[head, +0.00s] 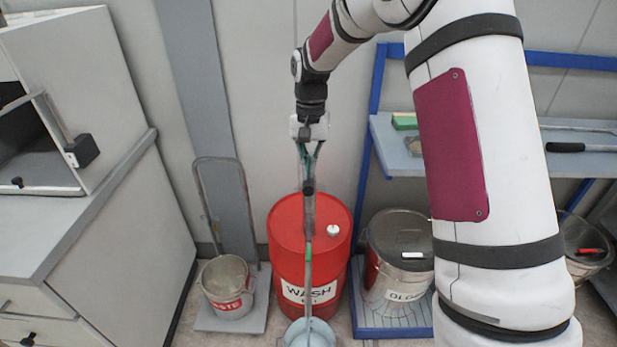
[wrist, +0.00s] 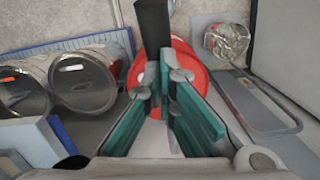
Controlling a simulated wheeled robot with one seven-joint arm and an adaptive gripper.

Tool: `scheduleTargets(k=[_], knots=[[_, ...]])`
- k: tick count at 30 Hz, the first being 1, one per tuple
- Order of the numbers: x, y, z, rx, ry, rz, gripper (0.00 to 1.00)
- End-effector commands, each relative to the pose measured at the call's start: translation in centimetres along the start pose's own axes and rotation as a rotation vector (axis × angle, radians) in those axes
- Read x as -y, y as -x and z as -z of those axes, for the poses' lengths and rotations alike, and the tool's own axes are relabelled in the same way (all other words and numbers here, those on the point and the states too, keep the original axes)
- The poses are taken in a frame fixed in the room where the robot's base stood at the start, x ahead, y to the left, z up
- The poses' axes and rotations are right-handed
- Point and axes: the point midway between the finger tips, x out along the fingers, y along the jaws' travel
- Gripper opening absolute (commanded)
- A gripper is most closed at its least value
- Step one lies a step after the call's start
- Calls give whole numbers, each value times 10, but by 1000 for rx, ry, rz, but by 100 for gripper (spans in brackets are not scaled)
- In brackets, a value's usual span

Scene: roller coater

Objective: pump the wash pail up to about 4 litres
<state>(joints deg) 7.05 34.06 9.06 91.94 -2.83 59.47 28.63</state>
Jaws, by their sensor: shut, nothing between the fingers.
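The red wash drum (head: 285,228) stands upright on the floor in the head view. A thin upright pump pipe (head: 309,268) shows in front of it, with a dark piece (head: 308,187) at its top. A pale pail (head: 298,334) is at the bottom edge, partly cut off, below the pipe; its liquid level cannot be read. My gripper (head: 309,172) points down above the drum, its fingertips close to the dark piece; contact is unclear. In the wrist view my teal fingers (wrist: 165,62) are together and empty, with a dark bar (wrist: 152,24) beyond them and the red drum (wrist: 192,68) behind.
A lidded metal drum (head: 385,285) stands right of the red drum on a blue-edged pallet. A waste bucket (head: 228,290) sits on a hand truck at left. A grey cabinet (head: 95,230) fills the left side. A blue-framed shelf (head: 400,150) is behind at right.

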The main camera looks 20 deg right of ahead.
Motion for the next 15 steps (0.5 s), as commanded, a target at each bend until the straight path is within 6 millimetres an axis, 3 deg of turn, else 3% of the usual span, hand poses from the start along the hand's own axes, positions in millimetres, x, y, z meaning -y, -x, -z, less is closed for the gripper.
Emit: scheduleTargets(k=[8,15], knots=[[0,-30,4,1,0,-2,0],[0,-34,4,-1,0,-1,0]])
